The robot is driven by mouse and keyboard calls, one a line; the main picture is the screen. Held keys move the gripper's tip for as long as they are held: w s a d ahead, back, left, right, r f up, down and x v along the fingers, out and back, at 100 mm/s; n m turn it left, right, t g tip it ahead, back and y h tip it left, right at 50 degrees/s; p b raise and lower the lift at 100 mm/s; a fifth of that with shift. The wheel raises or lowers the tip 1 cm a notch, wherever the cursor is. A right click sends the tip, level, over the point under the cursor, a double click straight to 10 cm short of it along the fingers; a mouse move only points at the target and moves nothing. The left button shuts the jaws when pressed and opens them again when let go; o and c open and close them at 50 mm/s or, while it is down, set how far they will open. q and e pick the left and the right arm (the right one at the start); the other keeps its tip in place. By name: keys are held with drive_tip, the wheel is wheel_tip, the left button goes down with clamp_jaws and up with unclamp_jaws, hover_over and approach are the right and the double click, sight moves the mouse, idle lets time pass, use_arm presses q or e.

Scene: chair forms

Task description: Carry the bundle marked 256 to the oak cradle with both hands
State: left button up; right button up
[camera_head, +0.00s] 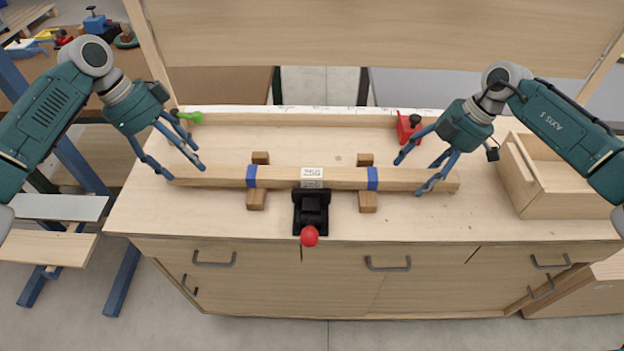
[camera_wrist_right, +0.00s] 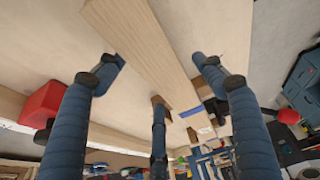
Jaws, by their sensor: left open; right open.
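The bundle (camera_head: 330,178) is a long pale wooden bar with two blue bands and a white number label at its middle. It lies across two short wooden crosspieces (camera_head: 256,200) on the bench. I cannot tell whether these are the oak cradle. My left gripper (camera_head: 186,172) is open at the bundle's left end. My right gripper (camera_head: 408,177) is open over its right part, between the blue band and the end. In the right wrist view, the bundle (camera_wrist_right: 140,45) runs between the spread fingers (camera_wrist_right: 158,70). Neither gripper visibly holds it.
A black clamp (camera_head: 311,218) with a red knob stands against the bundle's front middle. A red item (camera_head: 403,128) and a green item (camera_head: 190,117) lie behind. An open wooden box (camera_head: 565,195) stands at the right of the bench.

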drive_tip(key=shift+d+r, duration=0.1)
drive_tip(key=shift+r, duration=0.15)
use_arm(q)
drive_tip(key=v, duration=0.7)
use_arm(e)
drive_tip(key=v, duration=1.1)
drive_tip(key=shift+r, duration=0.2)
drive_tip(key=shift+d, duration=0.15)
